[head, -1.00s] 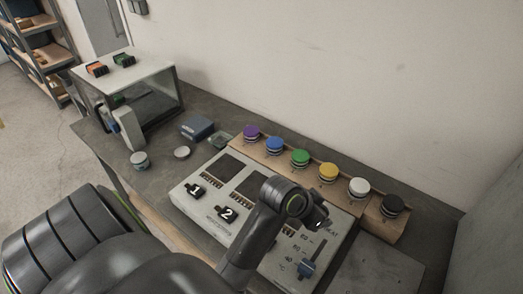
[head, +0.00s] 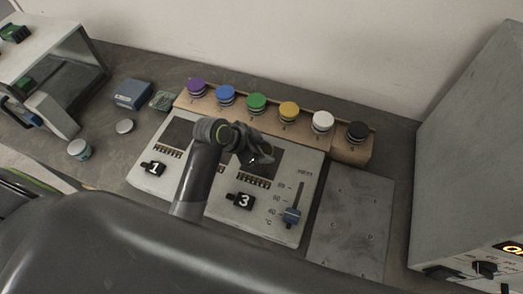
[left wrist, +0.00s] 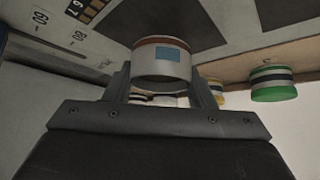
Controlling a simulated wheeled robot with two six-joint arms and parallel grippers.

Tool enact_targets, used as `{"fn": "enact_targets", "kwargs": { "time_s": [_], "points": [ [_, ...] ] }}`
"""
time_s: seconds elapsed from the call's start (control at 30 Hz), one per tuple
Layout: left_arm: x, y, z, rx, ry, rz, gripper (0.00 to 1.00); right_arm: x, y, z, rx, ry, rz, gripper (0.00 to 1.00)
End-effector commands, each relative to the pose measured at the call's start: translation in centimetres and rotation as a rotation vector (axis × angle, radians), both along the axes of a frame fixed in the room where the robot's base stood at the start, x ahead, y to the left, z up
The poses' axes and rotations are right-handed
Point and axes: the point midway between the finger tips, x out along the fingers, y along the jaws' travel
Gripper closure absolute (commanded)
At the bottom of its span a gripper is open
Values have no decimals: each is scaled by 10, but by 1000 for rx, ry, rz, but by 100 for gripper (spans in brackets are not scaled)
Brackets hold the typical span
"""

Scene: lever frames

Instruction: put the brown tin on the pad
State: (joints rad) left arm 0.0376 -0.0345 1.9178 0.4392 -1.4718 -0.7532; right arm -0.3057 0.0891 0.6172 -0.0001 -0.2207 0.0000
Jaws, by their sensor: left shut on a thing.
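My left gripper (head: 256,160) is over the upper right part of the control panel in the head view. In the left wrist view it (left wrist: 163,82) is shut on a tin (left wrist: 162,68) with a brown band at its rim, a pale metal side and a blue label. The arm and gripper hide this tin in the head view. A flat grey plate (head: 352,222) lies right of the panel, bare except for small marks; I cannot tell whether it is the pad. My right gripper is not in view.
The control panel (head: 285,232) has numbered switches and a slider. Behind it, a wooden rack (head: 350,148) bears several coloured round-topped pieces. A grey cabinet (head: 470,150) stands at right. A small tin (head: 79,149), a disc (head: 124,126) and a blue box (head: 132,94) are at left.

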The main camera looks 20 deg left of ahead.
Motion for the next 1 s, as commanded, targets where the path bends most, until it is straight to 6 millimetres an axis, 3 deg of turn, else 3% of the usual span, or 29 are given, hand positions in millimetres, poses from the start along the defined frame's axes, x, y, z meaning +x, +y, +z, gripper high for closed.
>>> {"fn": "enact_targets", "kwargs": {
  "time_s": [0.17,0.53,0.57,0.7,1.0],
  "points": [
    [0,0,-19,-1,1,0,78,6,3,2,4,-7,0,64],
    [0,0,-23,0,-1,1,78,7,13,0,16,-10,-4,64],
    [0,0,-22,0,-1,1,46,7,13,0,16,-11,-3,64],
    [0,0,-22,0,-1,1,28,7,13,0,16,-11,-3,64],
    [0,0,-20,0,-1,1,28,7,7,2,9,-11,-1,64]
  ]
}}
